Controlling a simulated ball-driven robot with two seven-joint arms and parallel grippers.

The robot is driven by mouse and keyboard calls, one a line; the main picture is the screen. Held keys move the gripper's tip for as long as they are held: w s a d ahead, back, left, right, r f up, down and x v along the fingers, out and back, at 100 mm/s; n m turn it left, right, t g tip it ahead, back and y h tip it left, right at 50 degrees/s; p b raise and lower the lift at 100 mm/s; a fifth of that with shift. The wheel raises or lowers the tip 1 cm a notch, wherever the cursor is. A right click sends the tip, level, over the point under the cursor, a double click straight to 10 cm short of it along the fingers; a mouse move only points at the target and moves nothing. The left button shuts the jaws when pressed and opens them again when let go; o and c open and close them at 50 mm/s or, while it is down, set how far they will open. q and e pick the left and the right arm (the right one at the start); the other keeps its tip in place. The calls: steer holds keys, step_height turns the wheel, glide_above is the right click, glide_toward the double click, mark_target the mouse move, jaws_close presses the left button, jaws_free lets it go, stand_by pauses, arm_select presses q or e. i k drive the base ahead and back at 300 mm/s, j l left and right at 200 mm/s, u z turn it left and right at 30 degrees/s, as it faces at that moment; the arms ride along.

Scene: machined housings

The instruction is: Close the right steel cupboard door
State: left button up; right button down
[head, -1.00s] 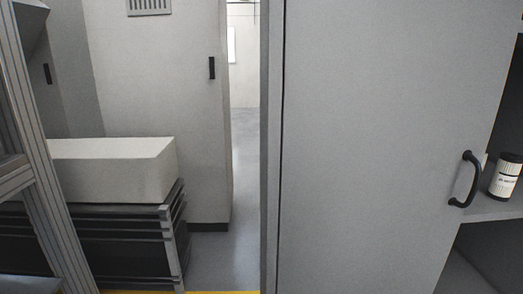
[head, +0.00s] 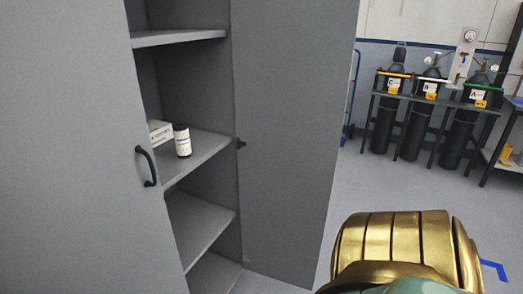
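The steel cupboard's right door (head: 290,130) stands open, a tall grey panel swung outward right of the shelves. A dark handle (head: 241,143) shows side-on at its left edge, beside the shelves. The left door (head: 70,150) is a grey panel at the left with a black bow handle (head: 147,166), and it covers part of the interior. Inside, grey shelves (head: 205,146) show between the two doors. A gold and green part of my own arm is at the lower right, in front of the floor. Neither of my grippers is in view.
A white bottle with a dark label (head: 183,141) and a small white box (head: 160,132) stand on the middle shelf. Several dark gas cylinders (head: 423,110) stand in a rack (head: 485,104) against the back wall. Grey floor (head: 385,190) is clear right of the right door.

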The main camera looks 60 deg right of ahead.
mark_target(292, 60)
steer(key=k+l+u, duration=0.1)
steer(key=l, duration=0.6)
steer(key=k+l, duration=0.1)
steer(key=l, duration=0.55)
steer(key=l+u, duration=0.15)
steer(key=l, duration=0.55)
steer(key=k+l, duration=0.2)
steer(key=l, duration=0.45)
steer(key=k+l+u, duration=0.15)
steer(key=l, duration=0.5)
steer(key=k+l+u, duration=0.1)
steer(key=l, duration=0.55)
steer(key=k+l, duration=0.25)
steer(key=l, duration=0.4)
steer(key=k+l+u, duration=0.15)
steer(key=l, duration=0.45)
